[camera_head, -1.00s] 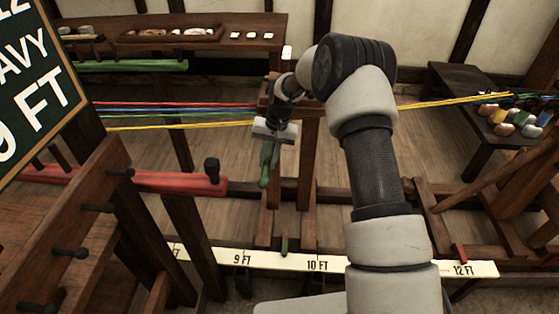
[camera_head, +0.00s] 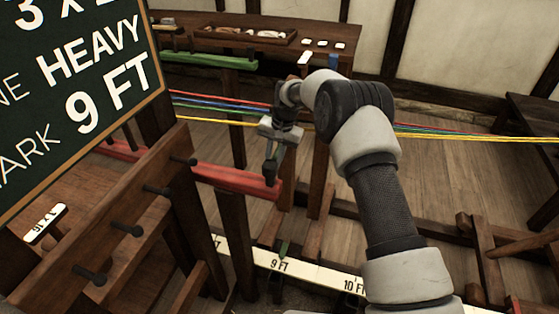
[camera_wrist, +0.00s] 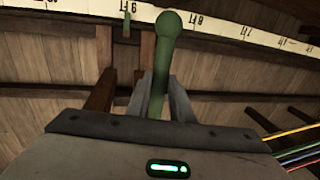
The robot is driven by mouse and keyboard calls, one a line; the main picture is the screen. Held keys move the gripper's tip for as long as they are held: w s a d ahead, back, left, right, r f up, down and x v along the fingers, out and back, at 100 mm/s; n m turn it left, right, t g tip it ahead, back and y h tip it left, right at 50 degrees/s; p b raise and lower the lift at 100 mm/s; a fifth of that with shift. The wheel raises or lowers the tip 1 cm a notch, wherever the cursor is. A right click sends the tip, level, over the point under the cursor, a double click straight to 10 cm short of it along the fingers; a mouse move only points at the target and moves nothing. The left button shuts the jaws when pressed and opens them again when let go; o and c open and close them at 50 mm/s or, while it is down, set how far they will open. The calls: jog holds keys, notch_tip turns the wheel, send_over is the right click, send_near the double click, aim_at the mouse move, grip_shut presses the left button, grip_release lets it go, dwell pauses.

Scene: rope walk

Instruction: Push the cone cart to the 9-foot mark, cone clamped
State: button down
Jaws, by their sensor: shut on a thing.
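The cone cart (camera_head: 321,165) is a dark wooden frame behind my arm, with coloured strands running to it from both sides. Its green pointer (camera_head: 283,248) stands at the 9 FT label of the white scale (camera_head: 310,272). The wrist view also shows the pointer (camera_wrist: 126,25) beside the upside-down 9 FT label. My gripper (camera_head: 277,148) is shut on a green round-ended handle (camera_wrist: 164,55), which stands between the fingers in the wrist view. The cone itself is hidden, so I cannot tell its clamping.
A pegged wooden rack (camera_head: 120,215) and a green sign (camera_head: 75,90) reading HEAVY, 9 FT fill the left. A bench (camera_head: 240,34) stands behind.

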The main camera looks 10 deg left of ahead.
jog(key=shift+a, duration=0.1)
jog(key=c, duration=1.6)
grip_release()
jog(key=d+r+p, duration=0.1)
jog(key=r, duration=0.4)
jog(key=d+r, duration=0.1)
jog(key=r, duration=0.5)
jog(key=d+r+p, duration=0.1)
jog(key=r, duration=0.5)
jog(key=shift+s+d+r+p, duration=0.1)
jog(key=shift+s+d+p, duration=0.15)
jog(key=shift+s+p, duration=0.1)
